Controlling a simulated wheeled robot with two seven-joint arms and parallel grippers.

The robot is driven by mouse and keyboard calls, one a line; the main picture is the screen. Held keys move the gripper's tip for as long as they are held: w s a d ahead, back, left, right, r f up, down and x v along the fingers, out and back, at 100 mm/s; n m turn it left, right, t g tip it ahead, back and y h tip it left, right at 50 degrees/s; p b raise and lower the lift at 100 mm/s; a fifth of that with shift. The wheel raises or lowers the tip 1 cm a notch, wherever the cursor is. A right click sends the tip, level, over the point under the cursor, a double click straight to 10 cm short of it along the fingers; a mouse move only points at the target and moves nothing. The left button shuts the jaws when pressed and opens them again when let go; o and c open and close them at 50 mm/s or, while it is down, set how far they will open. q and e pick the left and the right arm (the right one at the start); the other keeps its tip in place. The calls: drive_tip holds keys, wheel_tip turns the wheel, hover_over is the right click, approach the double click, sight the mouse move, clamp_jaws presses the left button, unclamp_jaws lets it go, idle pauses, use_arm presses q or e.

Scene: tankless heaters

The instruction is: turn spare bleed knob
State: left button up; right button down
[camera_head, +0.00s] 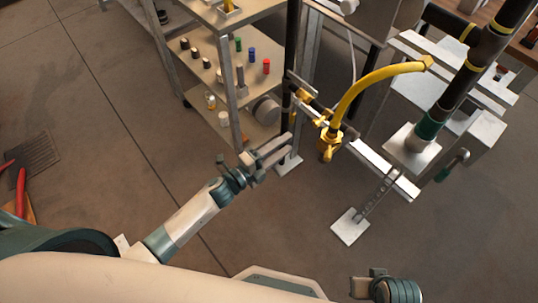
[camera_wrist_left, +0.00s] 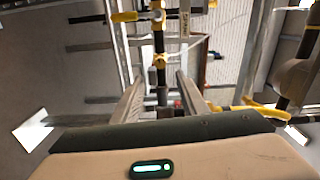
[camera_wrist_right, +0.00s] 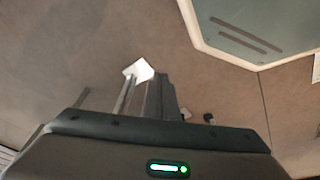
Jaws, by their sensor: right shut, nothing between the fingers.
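No part can be surely picked out as the spare bleed knob. A black pipe with yellow fittings (camera_head: 303,95) stands right of the shelf cart, and a larger yellow valve body (camera_head: 329,143) with a curved yellow hose is beside it. My left gripper (camera_head: 279,148) is open and empty, pointing at the lower part of this piping. In the left wrist view, the black pipe with a yellow fitting (camera_wrist_left: 160,61) shows beyond and between the spread fingers (camera_wrist_left: 157,92). My right gripper (camera_wrist_right: 141,85) is shut and empty, low over the floor; the head view shows only part of it at the bottom edge.
A metal shelf cart (camera_head: 185,14) holds dark knobs, green, blue and red (camera_head: 267,66) pieces. A steel frame with a white foot plate (camera_head: 350,226) and a thick black pipe stand at right. Red-handled pliers (camera_head: 20,190) are at far left.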

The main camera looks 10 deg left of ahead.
use_arm(q)
drive_tip(key=v, duration=0.5)
drive_tip(key=shift+s+a, duration=0.15)
drive_tip(key=shift+s, duration=0.05)
use_arm(e)
drive_tip(key=shift+s+r, duration=0.3)
drive_tip(key=shift+r, duration=0.1)
